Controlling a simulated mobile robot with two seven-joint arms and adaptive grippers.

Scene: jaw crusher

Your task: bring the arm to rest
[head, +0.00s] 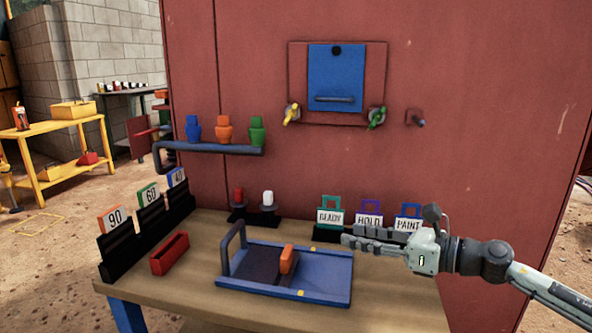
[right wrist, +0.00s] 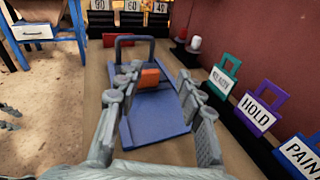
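My right gripper (head: 350,240) reaches in from the right above the bench, in front of the tags. In the right wrist view its two fingers (right wrist: 158,80) stand apart with nothing gripped between them. Beyond them are the blue tray (right wrist: 155,128) and an orange block (right wrist: 149,78); the block (head: 287,259) stands on the tray (head: 325,275) in the head view, apart from the gripper. My left gripper is not in the head view. Small grey finger-like parts (right wrist: 9,115) at the left edge of the right wrist view may be its tips, too small to read.
The READY (head: 330,218), HOLD (head: 369,220) and PAINT (head: 408,224) tags stand beside the right gripper. Numbered cards (head: 149,194) and a red bin (head: 169,254) are at the bench's left. The red machine wall (head: 480,120) rises behind. The bench's front right (head: 400,312) is clear.

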